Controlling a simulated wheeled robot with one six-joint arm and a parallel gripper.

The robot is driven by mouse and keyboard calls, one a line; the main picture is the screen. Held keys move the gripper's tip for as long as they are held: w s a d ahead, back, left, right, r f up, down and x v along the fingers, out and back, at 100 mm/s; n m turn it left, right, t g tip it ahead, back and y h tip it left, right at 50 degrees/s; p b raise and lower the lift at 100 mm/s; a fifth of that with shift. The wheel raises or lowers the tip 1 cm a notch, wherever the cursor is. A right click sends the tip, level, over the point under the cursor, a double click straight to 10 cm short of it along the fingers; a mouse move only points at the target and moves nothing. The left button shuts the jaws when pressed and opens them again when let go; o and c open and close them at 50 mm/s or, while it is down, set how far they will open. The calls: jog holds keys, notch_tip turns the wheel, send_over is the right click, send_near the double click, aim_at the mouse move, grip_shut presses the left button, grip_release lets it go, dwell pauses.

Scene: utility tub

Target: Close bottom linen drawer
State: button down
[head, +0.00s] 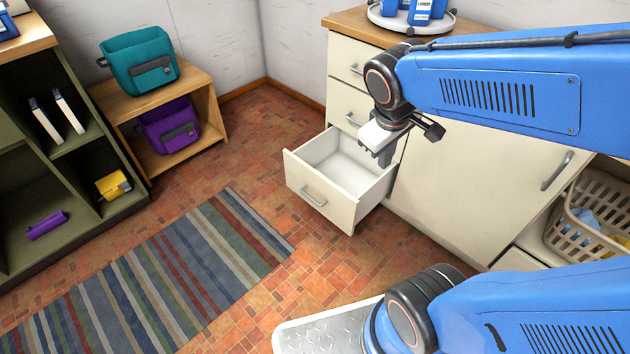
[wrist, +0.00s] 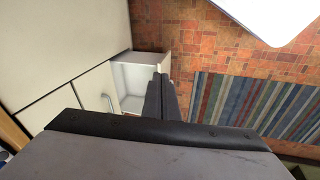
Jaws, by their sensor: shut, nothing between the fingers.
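The bottom linen drawer (head: 322,196) is pulled out of the cream cabinet in the head view. Its inside looks empty, and it has a metal bar handle (head: 314,197) on its front. In the wrist view part of the drawer (wrist: 133,78) shows beyond my fingers. My gripper (head: 385,158) is shut and empty, fingers pointing down. In the head view it overlaps the drawer's right rear side, near the cabinet face; its exact height above the drawer is hard to tell. In the wrist view the gripper (wrist: 162,95) covers part of the drawer.
Two drawers above (head: 350,104) are shut. A cabinet door (head: 480,190) stands right of the drawer. A laundry basket (head: 590,215) is at the far right. A striped rug (head: 170,265) and clear tile floor lie in front. Green shelving (head: 60,170) stands at left.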

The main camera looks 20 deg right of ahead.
jog(key=w+a+f+n+h, duration=0.2)
jog(key=w+a+f+n, duration=0.1)
jog(key=w+f+n, duration=0.4)
jog(key=w+a+f+n+h, duration=0.25)
jog(key=w+f, duration=0.25)
jog(key=w, duration=0.4)
jog(key=w+a+f+n+t+h, duration=0.1)
jog(key=w+a+f+n, duration=0.4)
jog(key=f, duration=0.4)
jog(key=w+a+f+n+t+h, duration=0.1)
jog(key=w+a+f+n, duration=0.3)
jog(key=a+f, duration=0.45)
jog(key=n, duration=0.1)
send_near(321, 181)
jog(key=x, duration=0.4)
jog(key=shift+w+d+f+y, duration=0.2)
jog(key=shift+d+f+y, duration=0.1)
jog(key=shift+d, duration=0.3)
jog(key=w+d, duration=0.5)
jog(key=d, duration=0.5)
jog(key=w+d, duration=0.6)
jog(key=d, duration=0.4)
jog(key=shift+w, duration=0.25)
